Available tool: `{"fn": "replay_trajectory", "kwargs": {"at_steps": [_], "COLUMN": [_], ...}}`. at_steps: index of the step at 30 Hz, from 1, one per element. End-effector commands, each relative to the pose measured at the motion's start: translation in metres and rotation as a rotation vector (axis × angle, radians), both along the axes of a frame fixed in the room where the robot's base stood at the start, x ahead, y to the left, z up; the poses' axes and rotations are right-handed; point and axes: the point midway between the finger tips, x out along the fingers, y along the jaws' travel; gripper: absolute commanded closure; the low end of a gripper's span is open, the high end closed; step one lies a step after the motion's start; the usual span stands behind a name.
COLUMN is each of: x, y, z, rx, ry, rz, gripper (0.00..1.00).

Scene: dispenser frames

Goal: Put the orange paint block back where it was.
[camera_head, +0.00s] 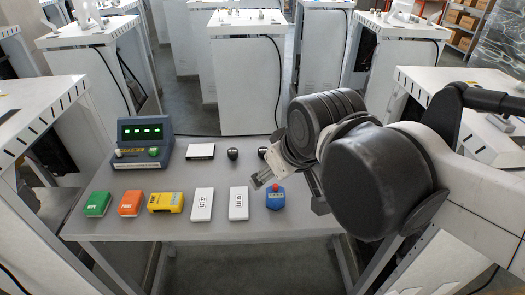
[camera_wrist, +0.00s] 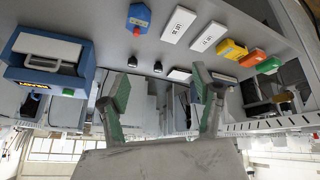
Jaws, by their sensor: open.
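The orange paint block (camera_head: 131,203) sits on the grey table near its front left, in a row between a green block (camera_head: 97,204) and a yellow block (camera_head: 166,202). It also shows in the wrist view (camera_wrist: 253,58), small and towards the right. My gripper (camera_head: 290,188) is open and empty over the right part of the table, near the blue block with a red top (camera_head: 276,197), well to the right of the orange block. In the wrist view my two fingers (camera_wrist: 160,86) stand wide apart with nothing between them.
Behind are a console with green lights (camera_head: 144,142), a small white box (camera_head: 201,151) and black knobs (camera_head: 232,154). A blue and white box (camera_wrist: 45,60) shows in the wrist view. My arm hides the table's right end.

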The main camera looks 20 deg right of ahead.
Motion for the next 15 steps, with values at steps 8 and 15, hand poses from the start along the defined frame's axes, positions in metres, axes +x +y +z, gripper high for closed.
{"fn": "replay_trajectory", "kwargs": {"at_steps": [8, 15], "x": [-0.026, -0.027], "y": [-0.018, -0.018], "z": [-0.017, -0.017], "rx": [0.109, 0.116], "ry": [-0.049, -0.052], "rz": [-0.207, -0.221], "gripper": [0.37, 0.37]}}
